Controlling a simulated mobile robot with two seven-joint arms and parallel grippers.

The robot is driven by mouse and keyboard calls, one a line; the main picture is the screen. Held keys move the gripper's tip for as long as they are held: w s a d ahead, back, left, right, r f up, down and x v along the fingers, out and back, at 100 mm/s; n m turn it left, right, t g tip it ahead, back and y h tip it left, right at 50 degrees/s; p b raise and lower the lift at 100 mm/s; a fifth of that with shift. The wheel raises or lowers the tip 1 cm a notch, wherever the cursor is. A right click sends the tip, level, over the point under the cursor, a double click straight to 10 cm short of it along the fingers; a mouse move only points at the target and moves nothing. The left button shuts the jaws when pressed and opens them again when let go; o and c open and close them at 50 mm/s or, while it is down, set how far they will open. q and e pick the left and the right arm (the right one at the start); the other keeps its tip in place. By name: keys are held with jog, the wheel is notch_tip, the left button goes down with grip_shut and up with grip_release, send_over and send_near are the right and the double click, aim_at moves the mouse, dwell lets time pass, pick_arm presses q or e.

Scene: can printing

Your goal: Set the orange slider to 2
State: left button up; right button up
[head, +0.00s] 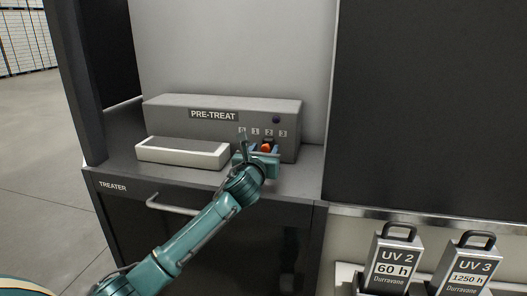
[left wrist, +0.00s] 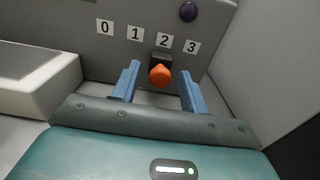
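The orange slider (head: 267,146) is a small knob on the front of the grey PRE-TREAT box (head: 180,107). In the left wrist view the orange slider (left wrist: 159,75) sits on a dark block just below the label 2 (left wrist: 163,41). My left gripper (head: 262,149) is at the box front, and in the left wrist view its blue fingers (left wrist: 156,88) stand open on either side of the knob, with a gap on both sides. Labels 0, 1 and 3 also show in a row. My right gripper is not in view.
A white tray-like block (head: 150,154) lies left of the gripper on the counter. A dark blue button (left wrist: 188,12) is above the labels. The cabinet below has a handle (head: 172,206). UV 2 (head: 393,262) and UV 3 (head: 466,267) blocks stand at lower right.

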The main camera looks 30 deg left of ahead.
pick_arm(q)
jog(key=shift+s, duration=0.1)
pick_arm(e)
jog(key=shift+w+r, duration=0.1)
pick_arm(q)
jog(key=b+v, duration=0.1)
jog(key=v, duration=1.1)
jog(key=shift+d, duration=0.1)
jog(key=shift+s+d, duration=0.1)
jog(key=shift+s, duration=0.35)
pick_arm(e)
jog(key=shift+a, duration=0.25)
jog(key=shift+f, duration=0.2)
